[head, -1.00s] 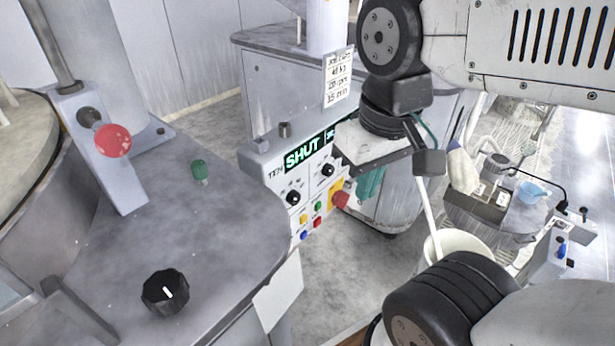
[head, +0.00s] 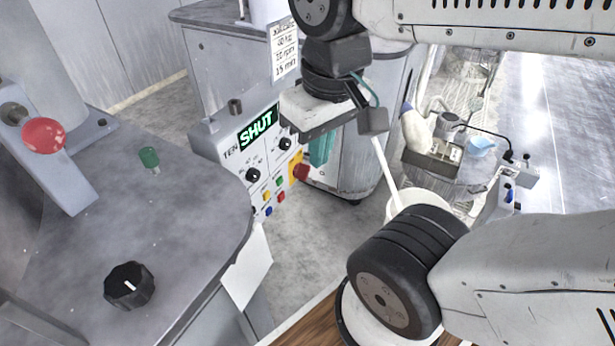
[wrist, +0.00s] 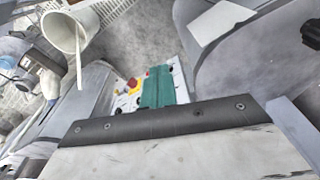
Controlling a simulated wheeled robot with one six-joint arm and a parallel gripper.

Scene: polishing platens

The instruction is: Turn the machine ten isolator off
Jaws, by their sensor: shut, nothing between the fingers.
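The machine ten panel (head: 232,168) carries a lit display reading SHUT beside the word TEN. On its right part sits a red knob (head: 300,171) on a yellow plate, which looks like the isolator. The knob also shows in the wrist view (wrist: 132,83), left of the fingers. My gripper (head: 321,150) has teal fingers, shut and empty, just right of the red knob in the head view. In the wrist view the shut fingers (wrist: 163,86) reach across part of the panel and hide some of it. I cannot tell the knob's setting or whether the fingers touch it.
Two black knobs and several coloured buttons (head: 266,195) share the panel. A nearer grey bench at left holds a black dial (head: 129,286), a green knob (head: 149,158) and a red button (head: 43,135). A white bucket (head: 418,203) stands right. Floor between the machines is clear.

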